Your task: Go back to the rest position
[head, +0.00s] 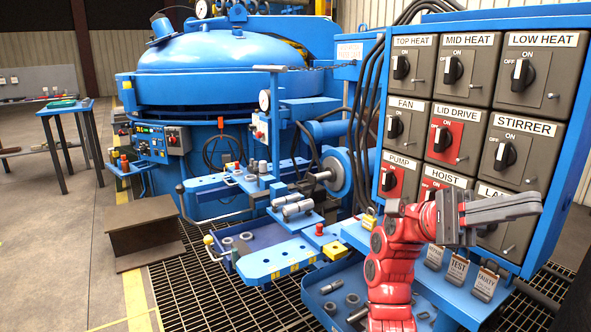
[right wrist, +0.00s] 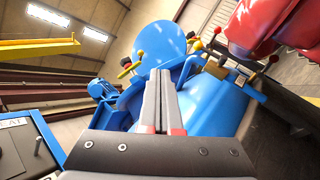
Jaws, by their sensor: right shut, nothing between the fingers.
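My right arm is red and rises from the bottom of the head view. Its grey right gripper (head: 538,204) points to the right, in front of the lower row of the switch panel (head: 473,98). In the right wrist view the two fingers (right wrist: 162,88) lie together with nothing between them. The gripper hides parts of the lower switches. I cannot tell from these views whether it touches the panel. My left gripper is not in view.
The blue pit furnace (head: 222,75) stands behind. A blue bench (head: 280,262) with metal parts and a tray (head: 345,292) with nuts are left of my arm. Tags (head: 458,270) hang below the panel. A brown steel beam (head: 147,228) lies on the floor at left. Open floor (head: 60,260) lies farther left.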

